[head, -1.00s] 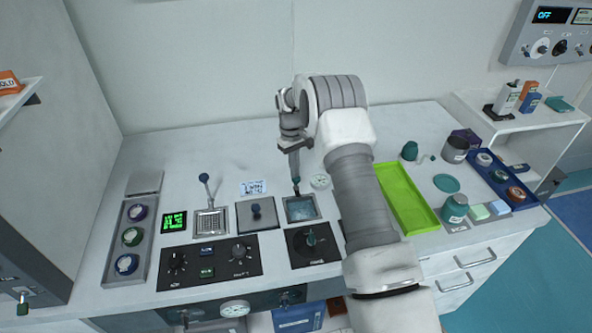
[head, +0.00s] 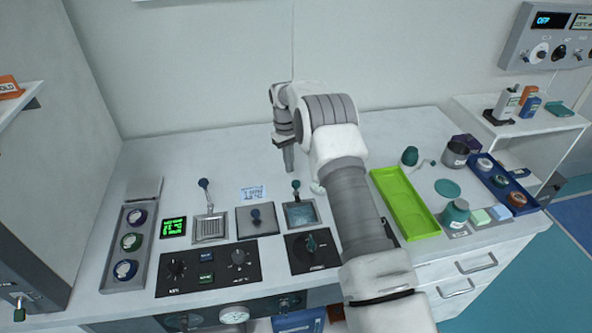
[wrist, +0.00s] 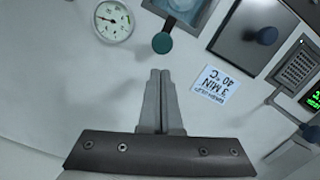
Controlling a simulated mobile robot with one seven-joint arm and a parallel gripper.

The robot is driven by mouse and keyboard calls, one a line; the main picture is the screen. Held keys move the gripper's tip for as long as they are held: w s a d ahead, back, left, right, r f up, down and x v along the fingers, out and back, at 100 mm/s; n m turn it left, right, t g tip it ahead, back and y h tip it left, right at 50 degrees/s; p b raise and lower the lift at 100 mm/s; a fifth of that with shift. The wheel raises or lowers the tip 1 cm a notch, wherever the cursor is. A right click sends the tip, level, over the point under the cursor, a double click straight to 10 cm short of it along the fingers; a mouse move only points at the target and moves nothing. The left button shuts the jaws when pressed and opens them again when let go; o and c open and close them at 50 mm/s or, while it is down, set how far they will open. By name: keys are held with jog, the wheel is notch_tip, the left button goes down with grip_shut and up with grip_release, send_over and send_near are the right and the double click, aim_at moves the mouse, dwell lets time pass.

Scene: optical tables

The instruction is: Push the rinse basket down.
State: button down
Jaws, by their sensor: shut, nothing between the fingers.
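The right-hand basin (head: 301,214), full of bluish liquid, has an upright handle with a teal knob (head: 296,185); I take this as the rinse basket's handle. Its basket is not clearly visible under the liquid. The knob also shows in the wrist view (wrist: 162,43), just beyond my fingertips. My gripper (head: 289,170) is shut and empty, above and behind the knob, with a gap between them. In the wrist view my gripper (wrist: 160,72) has its fingers together. A mesh basket (head: 211,228) with a dark blue knob (head: 203,183) sits at the left.
A square lid with a knob (head: 256,221) lies between the two basins. A round gauge (wrist: 113,20) and a label (wrist: 216,84) are near my fingers. Control panels (head: 207,268) line the front. A green tray (head: 405,203) stands right of my arm. The back of the counter is clear.

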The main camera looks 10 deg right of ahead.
notch_tip(320, 180, up, 17)
jog(key=w+p, duration=0.1)
jog(key=shift+w+a+f, duration=0.15)
jog(key=shift+w+a, duration=0.1)
jog(key=shift+a, duration=0.1)
dwell(0.3)
jog(key=s+r+m+t, duration=0.2)
jog(key=s+r+t, duration=0.2)
jog(key=s+r, duration=1.5)
jog(key=s+f+m+t, duration=0.1)
jog(key=s+f, duration=0.2)
jog(key=s, duration=0.9)
jog(key=s+d+f+m+t, duration=0.1)
jog(key=s+f, duration=0.2)
jog(key=s, duration=0.9)
jog(key=shift+d+f+t, duration=0.2)
jog(key=shift+d+t, duration=0.05)
jog(key=shift+t, duration=0.15)
jog(key=shift+d+m, duration=0.15)
jog(key=shift+m, duration=0.15)
